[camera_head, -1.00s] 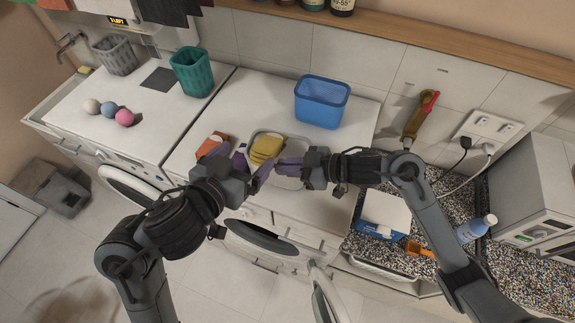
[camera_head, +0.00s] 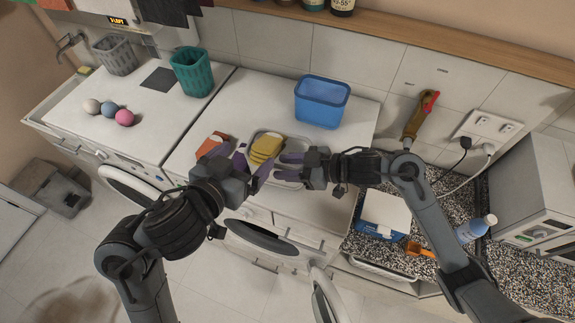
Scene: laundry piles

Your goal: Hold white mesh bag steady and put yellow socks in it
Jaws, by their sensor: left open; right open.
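The yellow socks (camera_head: 266,148) lie folded in a small bundle at the back of a pale, shallow tray-like item (camera_head: 294,174) on the white machine top. I cannot tell whether this pale item is the white mesh bag. My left gripper (camera_head: 257,167) is open just left of and in front of the socks, near the item's left edge. My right gripper (camera_head: 284,167) is open just right of the socks, its purple fingers pointing left over the pale item. Both grippers hold nothing that I can see.
An orange-red item (camera_head: 211,146) lies left of the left gripper. A blue bin (camera_head: 322,103) stands behind, and a teal basket (camera_head: 191,72) stands back left. Three balls (camera_head: 109,109) sit on the left machine. An open round door (camera_head: 265,243) juts out below the counter.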

